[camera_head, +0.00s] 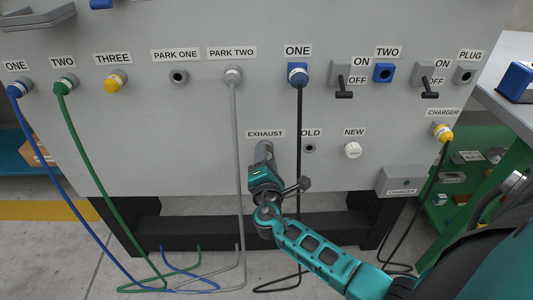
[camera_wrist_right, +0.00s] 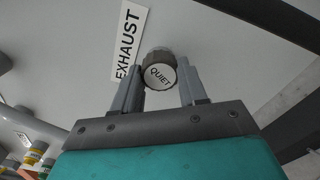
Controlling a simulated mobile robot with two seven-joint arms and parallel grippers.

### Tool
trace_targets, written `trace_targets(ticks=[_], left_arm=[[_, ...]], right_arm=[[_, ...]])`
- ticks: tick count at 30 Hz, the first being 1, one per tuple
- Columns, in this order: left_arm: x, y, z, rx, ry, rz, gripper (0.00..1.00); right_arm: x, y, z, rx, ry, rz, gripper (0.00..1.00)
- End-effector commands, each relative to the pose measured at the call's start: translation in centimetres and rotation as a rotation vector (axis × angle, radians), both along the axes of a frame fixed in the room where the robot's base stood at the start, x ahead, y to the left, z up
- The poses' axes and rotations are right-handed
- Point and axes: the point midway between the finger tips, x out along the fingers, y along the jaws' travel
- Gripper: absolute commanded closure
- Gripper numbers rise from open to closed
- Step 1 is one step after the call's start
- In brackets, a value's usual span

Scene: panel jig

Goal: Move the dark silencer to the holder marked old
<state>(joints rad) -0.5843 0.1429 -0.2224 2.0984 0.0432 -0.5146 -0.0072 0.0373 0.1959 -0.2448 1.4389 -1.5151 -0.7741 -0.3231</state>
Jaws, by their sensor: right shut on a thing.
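The holder marked old (camera_head: 309,148) is just right of my gripper and looks empty. My left gripper is not in view.
A white silencer (camera_head: 353,150) sits under the NEW label. A black cable (camera_head: 299,120) hangs between the exhaust and the old holder. A grey hose (camera_head: 237,150) hangs close left of my gripper. The charger box (camera_head: 401,181) juts out at lower right.

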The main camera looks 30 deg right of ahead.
Motion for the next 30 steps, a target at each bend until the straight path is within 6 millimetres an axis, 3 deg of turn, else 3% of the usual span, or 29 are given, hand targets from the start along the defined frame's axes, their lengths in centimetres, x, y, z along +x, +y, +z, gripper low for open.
trace_targets(ticks=[30], left_arm=[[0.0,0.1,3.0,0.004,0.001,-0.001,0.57]], right_arm=[[0.0,0.0,0.1,-0.372,0.229,0.001,0.97]])
